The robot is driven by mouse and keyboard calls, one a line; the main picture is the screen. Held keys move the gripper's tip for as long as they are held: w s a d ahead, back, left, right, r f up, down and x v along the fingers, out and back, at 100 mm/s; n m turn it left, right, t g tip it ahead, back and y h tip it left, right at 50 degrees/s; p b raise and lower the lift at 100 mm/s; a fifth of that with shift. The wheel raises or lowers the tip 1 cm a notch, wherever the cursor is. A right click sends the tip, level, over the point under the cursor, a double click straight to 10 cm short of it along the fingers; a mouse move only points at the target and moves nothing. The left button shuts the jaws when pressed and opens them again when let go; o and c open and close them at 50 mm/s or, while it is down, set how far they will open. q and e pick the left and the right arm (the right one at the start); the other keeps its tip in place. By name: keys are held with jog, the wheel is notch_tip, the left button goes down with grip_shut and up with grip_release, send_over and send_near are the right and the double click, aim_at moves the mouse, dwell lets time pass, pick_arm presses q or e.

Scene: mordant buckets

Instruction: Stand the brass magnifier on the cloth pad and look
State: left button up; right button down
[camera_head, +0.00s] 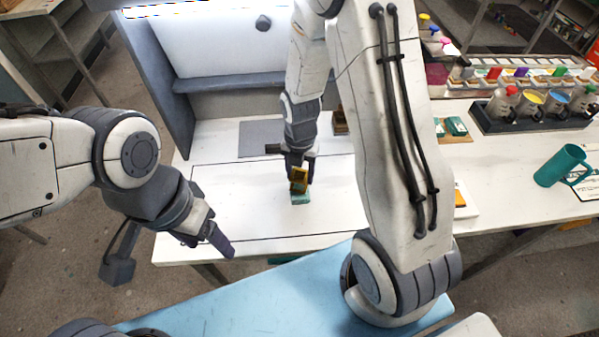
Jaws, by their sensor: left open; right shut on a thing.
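The brass magnifier (299,182), a small yellow-gold piece, is held upright in my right gripper (300,163), which points down over the white table. Directly below it is a small teal block-like pad (301,198), which looks like the cloth pad. The magnifier's lower end overlaps the pad in the picture; I cannot tell whether it rests on it or hangs just above. The gripper's fingers hide the magnifier's upper part. My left gripper (216,240) is open and empty, low at the table's front left edge, apart from the pad.
A grey square (262,138) lies on the white table (235,195) behind the pad, inside a lit booth. A teal mug (562,166) lies tilted at the right. A dark rack (530,112) with several jugs stands behind it. The table left of the pad is clear.

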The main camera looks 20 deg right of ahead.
jog(key=shift+f, duration=0.35)
jog(key=shift+f, duration=0.1)
jog(key=shift+c, duration=1.3)
grip_release()
